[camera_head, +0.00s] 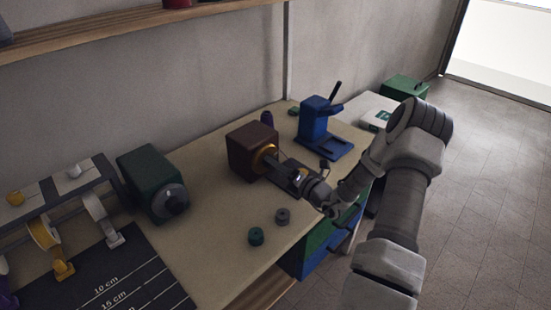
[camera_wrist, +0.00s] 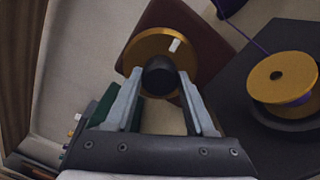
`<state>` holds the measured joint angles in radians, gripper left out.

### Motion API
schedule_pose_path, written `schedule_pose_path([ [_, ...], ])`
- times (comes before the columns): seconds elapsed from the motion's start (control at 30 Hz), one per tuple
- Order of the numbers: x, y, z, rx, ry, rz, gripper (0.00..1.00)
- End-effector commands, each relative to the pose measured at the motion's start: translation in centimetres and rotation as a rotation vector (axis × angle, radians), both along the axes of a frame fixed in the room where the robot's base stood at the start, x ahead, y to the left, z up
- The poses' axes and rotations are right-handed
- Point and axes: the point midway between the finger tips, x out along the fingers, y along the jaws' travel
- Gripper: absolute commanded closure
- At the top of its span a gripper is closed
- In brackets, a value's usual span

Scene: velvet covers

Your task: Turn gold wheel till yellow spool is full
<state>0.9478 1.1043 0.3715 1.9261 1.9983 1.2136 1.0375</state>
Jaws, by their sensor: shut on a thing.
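The gold wheel (camera_wrist: 152,42) is mounted on a brown box (camera_head: 247,150) and carries a white mark near its rim. A black knob (camera_wrist: 160,74) sticks out from the wheel. My gripper (camera_head: 284,171) is shut on this knob, with one finger on each side of it in the wrist view (camera_wrist: 160,88). A yellow-gold spool (camera_wrist: 280,76) lies flat on a dark round base to the right in the wrist view. Some purple thread shows under its top disc. How much is wound on it is mostly hidden. In the head view my gripper hides part of this area.
A blue stand with a black lever (camera_head: 318,120) is behind my gripper. A dark green box with a grey dial (camera_head: 150,182) stands to the left. Green and grey small pieces (camera_head: 256,236) lie at the front. A ribbon rack (camera_head: 60,195) and dark ruled mat (camera_head: 95,275) are far left.

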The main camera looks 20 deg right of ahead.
Motion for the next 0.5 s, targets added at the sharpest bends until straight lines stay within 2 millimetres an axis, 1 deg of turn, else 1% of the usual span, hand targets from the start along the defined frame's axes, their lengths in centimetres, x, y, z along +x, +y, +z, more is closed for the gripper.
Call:
schedule_pose_path([
  [0.03,-0.05,-0.06,0.43,0.043,0.016,-0.002,1.00],
  [0.5,-0.05,-0.03,0.30,0.461,0.168,-0.001,1.00],
])
